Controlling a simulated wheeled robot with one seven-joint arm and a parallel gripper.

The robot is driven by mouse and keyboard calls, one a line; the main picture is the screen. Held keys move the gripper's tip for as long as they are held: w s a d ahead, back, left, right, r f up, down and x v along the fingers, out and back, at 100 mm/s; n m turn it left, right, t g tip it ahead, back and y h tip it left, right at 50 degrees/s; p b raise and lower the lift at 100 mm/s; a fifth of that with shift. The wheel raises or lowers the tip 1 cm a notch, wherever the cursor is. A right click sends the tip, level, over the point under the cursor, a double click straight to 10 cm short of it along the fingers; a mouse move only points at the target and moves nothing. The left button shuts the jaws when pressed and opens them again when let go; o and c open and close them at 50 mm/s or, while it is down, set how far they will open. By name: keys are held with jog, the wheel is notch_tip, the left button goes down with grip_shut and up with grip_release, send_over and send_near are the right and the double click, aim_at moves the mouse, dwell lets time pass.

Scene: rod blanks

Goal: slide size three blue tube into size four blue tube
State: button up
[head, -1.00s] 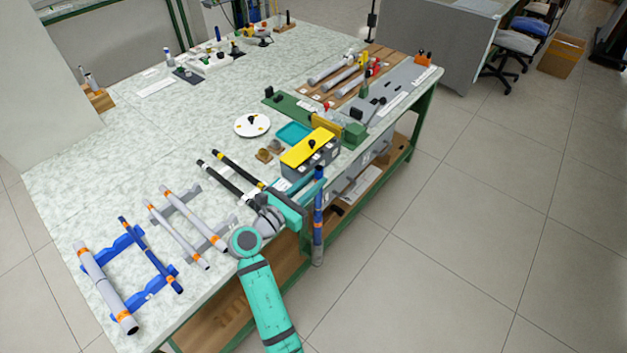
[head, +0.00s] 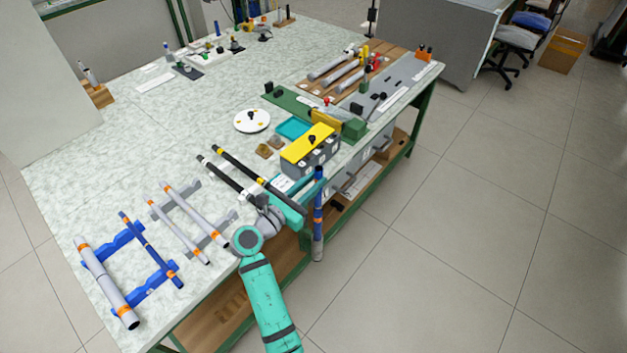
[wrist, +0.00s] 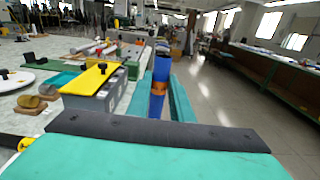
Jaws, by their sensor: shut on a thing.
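My gripper (head: 312,205) is shut on a blue tube (head: 318,190) with orange bands. The tube stands upright beyond the table's near edge, over the floor, and its lower end is grey. In the wrist view the blue tube (wrist: 160,70) sits between the two teal fingers, with an orange band at their level. Another slim blue tube (head: 150,248) with orange bands lies across a blue rack (head: 125,239) on the left of the table. A thicker grey tube (head: 105,285) with orange bands lies on the same rack. I cannot read size marks on the tubes.
Two grey tubes with orange bands lie on a grey rack (head: 222,222). A grey box with a yellow lid (head: 308,145) stands near the table edge behind the held tube. The floor (head: 430,250) to the right is clear.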

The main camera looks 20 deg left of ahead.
jog(key=shift+f, duration=0.95)
jog(key=o, duration=0.9)
jog(key=v, duration=1)
jog(key=shift+s+a, duration=0.15)
jog(key=shift+s, duration=0.25)
